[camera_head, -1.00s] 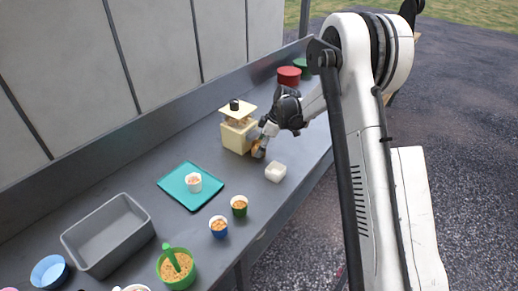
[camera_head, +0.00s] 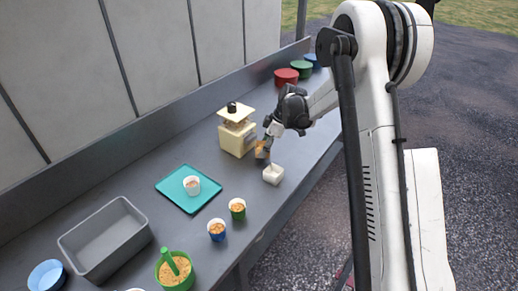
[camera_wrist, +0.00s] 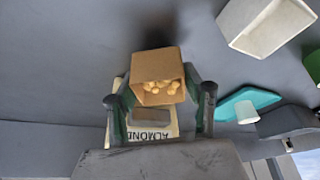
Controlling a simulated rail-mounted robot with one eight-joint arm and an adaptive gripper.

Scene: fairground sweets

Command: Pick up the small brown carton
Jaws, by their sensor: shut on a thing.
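The small brown carton (camera_head: 261,149) is at the end of my gripper (camera_head: 266,144) in the head view, beside the cream dispenser. In the wrist view the carton (camera_wrist: 155,67) is a tan, open-topped box with several pale round nuts inside. My gripper (camera_wrist: 160,88) is shut on it, with one dark finger at each side. The carton seems to be a little above the counter, but the gap under it is hard to see. My gripper's wrist partly covers it in the head view.
The cream dispenser (camera_head: 236,138), labelled ALMOND in the wrist view, stands close by. An open white box (camera_head: 272,176) is just in front. A teal tray (camera_head: 170,187) bears a white cup (camera_head: 192,185). Blue (camera_head: 217,230) and green (camera_head: 238,209) cups and a grey bin (camera_head: 128,255) are nearer.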

